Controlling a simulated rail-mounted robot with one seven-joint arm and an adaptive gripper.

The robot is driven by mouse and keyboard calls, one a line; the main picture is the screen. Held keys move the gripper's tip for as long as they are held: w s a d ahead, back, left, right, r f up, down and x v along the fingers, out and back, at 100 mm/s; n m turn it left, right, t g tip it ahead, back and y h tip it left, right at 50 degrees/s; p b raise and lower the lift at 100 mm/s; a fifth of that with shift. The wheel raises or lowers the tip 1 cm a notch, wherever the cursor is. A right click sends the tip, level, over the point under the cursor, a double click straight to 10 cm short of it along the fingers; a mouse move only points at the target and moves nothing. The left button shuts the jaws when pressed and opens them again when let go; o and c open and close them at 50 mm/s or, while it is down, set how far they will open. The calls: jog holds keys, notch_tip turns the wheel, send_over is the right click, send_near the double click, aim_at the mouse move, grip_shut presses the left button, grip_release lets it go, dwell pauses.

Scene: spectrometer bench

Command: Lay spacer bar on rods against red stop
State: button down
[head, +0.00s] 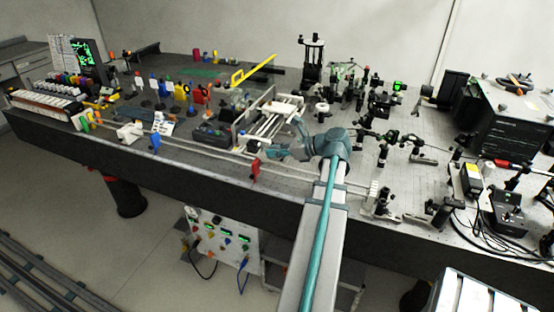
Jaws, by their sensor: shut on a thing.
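Two pale parallel rods (208,154) run along the front of the bench. A red stop (255,170) stands on the rods near the middle, and a blue stop (154,143) stands farther left. My gripper (272,153) reaches left from the teal wrist, low by the rods and just behind and right of the red stop. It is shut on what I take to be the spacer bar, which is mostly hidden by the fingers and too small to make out. I cannot tell whether the bar touches the rods.
A pale frame rack (272,120) stands close behind my gripper. A white block (130,133) sits by the rods' left part. Coloured holders (182,93) and a yellow bar (252,69) stand behind. Optics mounts (383,105) crowd the right.

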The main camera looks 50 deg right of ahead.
aim_at(278, 159)
jog(key=shift+s+d+f+p, duration=0.15)
jog(key=shift+f+p, duration=0.1)
jog(key=shift+f, duration=0.5)
jog(key=shift+s+d+f+p, duration=0.1)
jog(key=shift+d+f+p, duration=0.1)
jog(key=shift+f, duration=1.05)
jog(key=shift+f, duration=0.25)
jog(key=c, duration=1.1)
grip_release()
jog(key=shift+r, duration=0.1)
jog(key=shift+s+r, duration=0.15)
jog(key=shift+r, duration=0.05)
jog(key=b+v, duration=0.1)
jog(key=v, duration=1)
jog(key=shift+s+d+r+b, duration=0.1)
jog(key=shift+s+r+b, duration=0.1)
jog(key=shift+s+b, duration=0.1)
